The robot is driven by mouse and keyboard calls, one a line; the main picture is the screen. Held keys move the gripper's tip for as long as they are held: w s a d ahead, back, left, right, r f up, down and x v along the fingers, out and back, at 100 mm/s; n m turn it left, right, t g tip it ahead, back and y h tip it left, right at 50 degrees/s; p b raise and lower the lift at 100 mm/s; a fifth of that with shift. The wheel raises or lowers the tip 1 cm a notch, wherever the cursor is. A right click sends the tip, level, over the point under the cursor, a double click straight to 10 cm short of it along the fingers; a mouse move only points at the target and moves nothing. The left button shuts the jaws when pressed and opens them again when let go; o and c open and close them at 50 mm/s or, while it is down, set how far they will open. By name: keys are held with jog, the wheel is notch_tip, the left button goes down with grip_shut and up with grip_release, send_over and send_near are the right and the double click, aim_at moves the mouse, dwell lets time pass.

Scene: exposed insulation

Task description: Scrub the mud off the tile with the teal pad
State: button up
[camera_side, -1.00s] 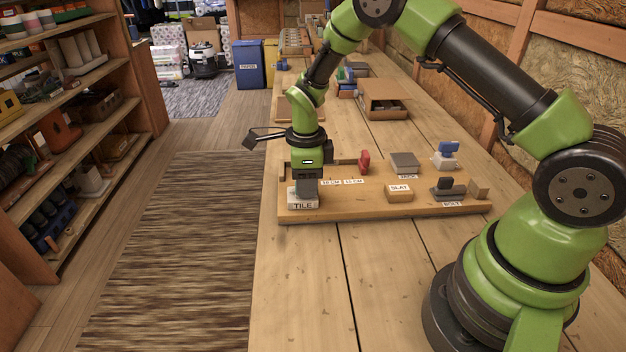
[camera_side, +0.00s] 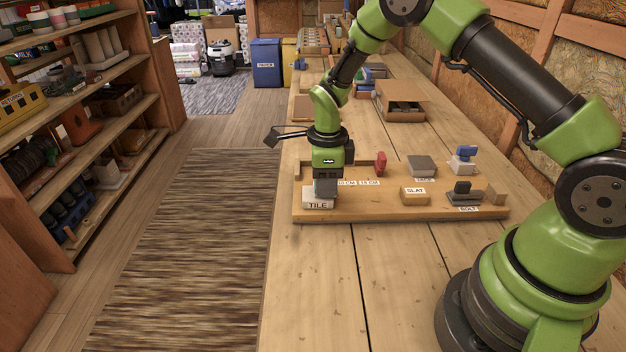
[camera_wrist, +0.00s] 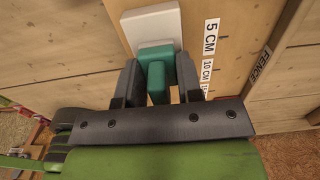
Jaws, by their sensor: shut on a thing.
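My gripper (camera_wrist: 158,78) is shut on the teal pad (camera_wrist: 155,54), with one dark finger on each side of it. In the wrist view the pad lies over the lower part of the white tile (camera_wrist: 150,23). The side view shows my gripper (camera_side: 326,188) pointing straight down over the tile (camera_side: 318,204), at the left end of the wooden board. The pad is hidden there by the fingers. The tile's visible part looks plain white. I see no clear mud, and the part under the pad is hidden.
The wooden board (camera_side: 390,213) also holds a red piece (camera_side: 380,163), a slat block (camera_side: 414,196), a grey block (camera_side: 421,166), a bolt station (camera_side: 463,194) and a blue-topped piece (camera_side: 464,158). The bench in front is clear.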

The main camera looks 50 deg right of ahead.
jog(key=shift+s+d, duration=0.6)
jog(key=shift+w+a, duration=2.4)
notch_tip(320, 180, up, 8)
jog(key=shift+s+d+r, duration=0.1)
jog(key=shift+s+d, duration=0.05)
